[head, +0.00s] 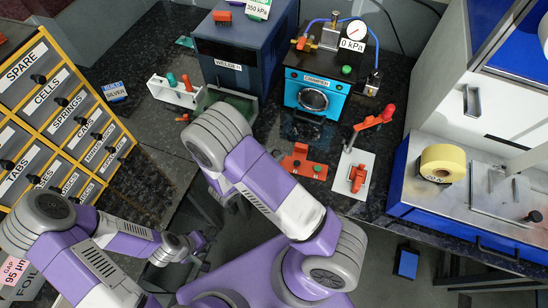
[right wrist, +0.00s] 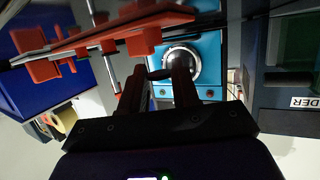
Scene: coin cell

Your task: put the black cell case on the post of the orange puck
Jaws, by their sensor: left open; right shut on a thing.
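My right gripper (right wrist: 156,82) is shut on a small dark disc, the black cell case (right wrist: 160,74), held between its fingertips in the right wrist view. My left gripper (head: 198,249) is open and empty at the lower left, away from the worktop fixtures. An orange-red fixture (head: 303,163) lies on the dark worktop in front of the crimper. I cannot tell whether it includes the orange puck, and I cannot make out the post.
The blue crimper (head: 313,92) and the welder (head: 228,60) stand behind. A white plate (head: 352,174) with red parts is right of the orange-red fixture. A white rack (head: 176,92) stands left; a yellow tape roll (head: 443,162) is at right. Drawers fill the left side.

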